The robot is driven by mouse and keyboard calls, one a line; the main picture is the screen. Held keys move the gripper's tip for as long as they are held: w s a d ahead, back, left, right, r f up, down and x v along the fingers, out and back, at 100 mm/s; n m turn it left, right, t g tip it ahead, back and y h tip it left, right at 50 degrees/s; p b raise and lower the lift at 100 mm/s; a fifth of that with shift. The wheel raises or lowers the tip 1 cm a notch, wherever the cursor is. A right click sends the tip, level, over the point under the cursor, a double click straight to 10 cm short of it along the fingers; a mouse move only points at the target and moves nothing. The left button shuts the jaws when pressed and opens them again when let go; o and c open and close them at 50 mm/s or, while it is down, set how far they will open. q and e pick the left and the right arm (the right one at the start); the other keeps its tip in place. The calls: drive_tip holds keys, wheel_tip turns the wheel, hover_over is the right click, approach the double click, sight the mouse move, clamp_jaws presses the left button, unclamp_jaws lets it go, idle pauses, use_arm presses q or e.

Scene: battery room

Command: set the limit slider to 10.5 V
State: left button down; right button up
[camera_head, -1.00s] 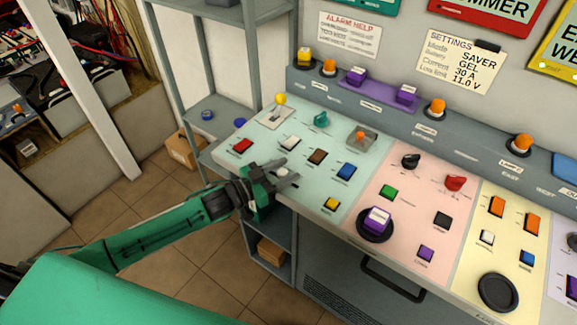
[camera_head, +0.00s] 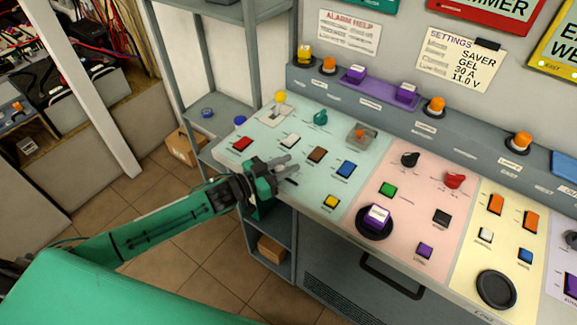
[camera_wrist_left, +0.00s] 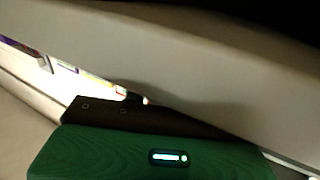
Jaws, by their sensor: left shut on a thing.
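My left gripper (camera_head: 287,167) reaches in from the left over the front left of the pale green panel (camera_head: 305,180). Its fingers are close together on a small thing, which looks like the limit slider's knob; the fingers hide most of it. A short dark slot (camera_head: 291,181) shows just beside the fingertips. I cannot read any scale or value at the slider. In the left wrist view, a pale finger-like surface and the green gripper body (camera_wrist_left: 150,155) fill most of the picture, and the knob cannot be made out. My right gripper is not in view.
Red (camera_head: 242,143), white (camera_head: 290,140), brown (camera_head: 317,154), blue (camera_head: 346,170) and yellow (camera_head: 331,201) buttons stand close around the gripper. A yellow-tipped lever (camera_head: 280,98) and a teal knob (camera_head: 320,117) are farther back. A settings note (camera_head: 459,66) reads 11.0 V.

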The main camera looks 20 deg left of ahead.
use_arm(q)
drive_tip(key=shift+w+a, duration=0.2)
drive_tip(key=shift+a, duration=0.35)
drive_tip(key=shift+w+a, duration=0.2)
drive_tip(key=shift+a, duration=0.3)
drive_tip(key=c, duration=1.1)
unclamp_jaws()
drive_tip(key=shift+c, duration=0.2)
drive_tip(key=shift+s, duration=0.1)
drive_tip(key=shift+s+a+f, duration=0.1)
drive_tip(key=shift+s+a, duration=0.1)
drive_tip(key=shift+a, duration=0.05)
drive_tip(key=b+v, duration=0.3)
drive_tip(key=v, duration=1)
drive_tip(key=shift+s, duration=0.1)
